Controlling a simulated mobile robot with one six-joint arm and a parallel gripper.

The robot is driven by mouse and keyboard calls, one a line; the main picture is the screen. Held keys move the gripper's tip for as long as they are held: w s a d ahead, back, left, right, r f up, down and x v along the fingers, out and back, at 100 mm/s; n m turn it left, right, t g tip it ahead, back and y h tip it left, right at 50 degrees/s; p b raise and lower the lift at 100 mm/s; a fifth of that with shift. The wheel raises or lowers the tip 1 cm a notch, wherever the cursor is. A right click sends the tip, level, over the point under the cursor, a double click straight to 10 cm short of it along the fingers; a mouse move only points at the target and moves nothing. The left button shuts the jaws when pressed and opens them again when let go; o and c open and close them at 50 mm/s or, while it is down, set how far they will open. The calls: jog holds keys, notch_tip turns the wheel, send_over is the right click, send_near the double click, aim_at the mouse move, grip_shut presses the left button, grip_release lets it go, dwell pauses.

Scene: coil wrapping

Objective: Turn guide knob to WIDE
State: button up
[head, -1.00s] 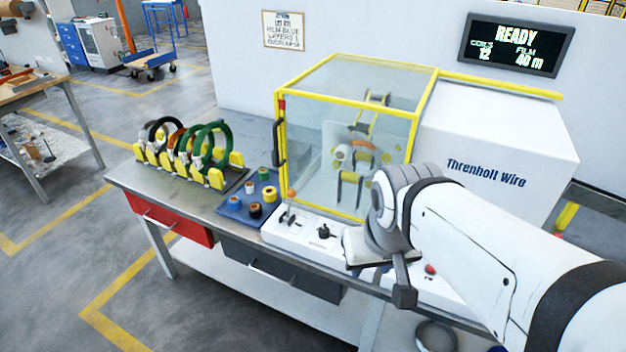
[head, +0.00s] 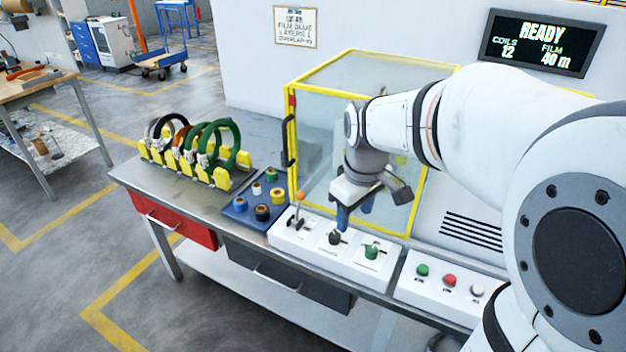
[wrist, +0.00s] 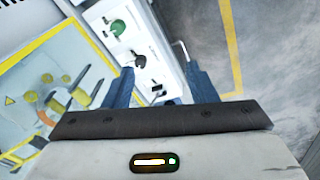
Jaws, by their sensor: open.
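The white control panel (head: 310,243) in front of the yellow-framed cabinet carries a black knob (head: 335,238), a green knob (head: 372,252) and a lever (head: 298,212). The knob labels are too small to read, so I cannot tell which is the guide knob or its setting. In the wrist view the black knob (wrist: 140,61) lies just ahead of the fingers, the green knob (wrist: 117,28) beyond it. My gripper (head: 355,212) is open and empty, pointing down above the panel near the black knob. Its blue fingers also show in the wrist view (wrist: 160,82).
The clear cabinet (head: 320,140) with yellow edges stands right behind the panel. A blue tray (head: 240,215) of spools and a rack of coils (head: 190,165) are to the left. A second panel has green, red and white buttons (head: 450,280). A wall screen (head: 540,45) reads READY.

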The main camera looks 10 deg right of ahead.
aim_at(334, 234)
jog(key=w+f+n+b, duration=0.1)
jog(key=w+f+n, duration=0.1)
jog(key=w+f, duration=0.2)
jog(key=w+f+n+g+b, duration=0.1)
jog(key=w+f+n, duration=0.2)
jog(key=w+f, duration=0.2)
jog(key=w+f+n+b, duration=0.2)
jog(key=w+f+n, duration=0.1)
jog(key=w+f, duration=0.2)
jog(key=shift+w+g, duration=0.4)
jog(key=shift+w, duration=0.45)
jog(key=shift+f, duration=0.35)
notch_tip(334, 234, down, 7)
jog(key=shift+f, duration=0.1)
jog(key=c, duration=0.9)
jog(key=shift+a, duration=0.15)
jog(key=shift+c, duration=0.4)
